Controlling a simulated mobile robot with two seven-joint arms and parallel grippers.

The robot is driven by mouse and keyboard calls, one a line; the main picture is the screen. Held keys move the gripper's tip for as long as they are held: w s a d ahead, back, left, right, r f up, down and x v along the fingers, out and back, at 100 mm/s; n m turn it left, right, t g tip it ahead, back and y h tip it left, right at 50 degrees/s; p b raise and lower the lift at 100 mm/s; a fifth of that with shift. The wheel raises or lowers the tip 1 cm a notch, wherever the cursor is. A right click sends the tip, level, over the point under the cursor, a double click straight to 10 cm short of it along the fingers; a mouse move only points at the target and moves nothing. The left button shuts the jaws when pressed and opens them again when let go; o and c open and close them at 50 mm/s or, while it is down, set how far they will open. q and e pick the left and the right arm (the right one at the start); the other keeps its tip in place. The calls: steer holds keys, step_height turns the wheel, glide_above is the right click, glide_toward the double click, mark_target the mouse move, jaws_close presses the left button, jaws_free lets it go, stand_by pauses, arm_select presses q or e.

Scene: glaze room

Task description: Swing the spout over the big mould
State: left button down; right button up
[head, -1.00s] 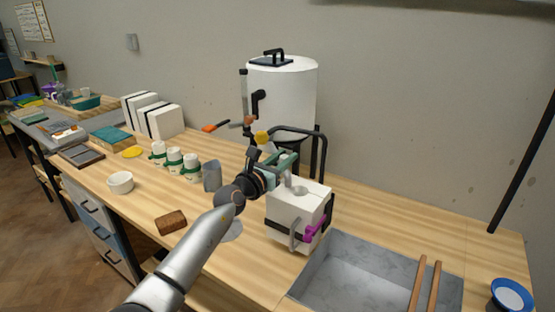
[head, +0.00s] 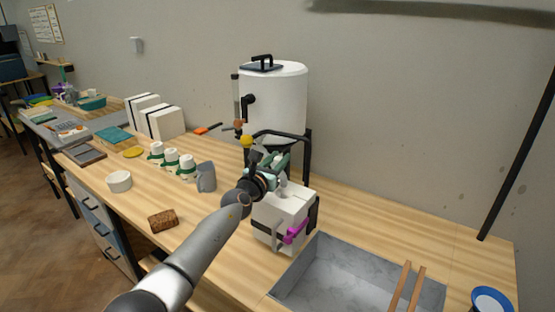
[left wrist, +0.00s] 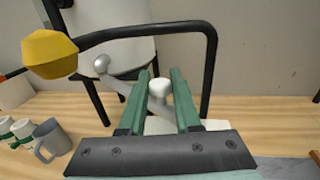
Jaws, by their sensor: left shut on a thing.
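My left gripper (head: 280,161) reaches in over a white block mould (head: 277,220) with a dark strap and a purple clamp. In the left wrist view its green fingers (left wrist: 160,88) close around a pale rounded knob (left wrist: 158,87), which seems to end a grey bar (left wrist: 122,83). I take this bar for the spout; its far end has a grey ball near the white tank (head: 273,100). The gripper hides most of the bar in the head view, so I cannot tell exactly where it points. My right gripper is not in view.
A grey jug (head: 206,177) and several white cups stand left. A stone-grey basin (head: 350,280) lies front right. Bare tabletop lies behind the basin.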

arm_select(q)
steer(key=shift+d+r, duration=0.1)
steer(key=shift+d, duration=0.05)
steer(key=c, duration=0.6)
jaws_free()
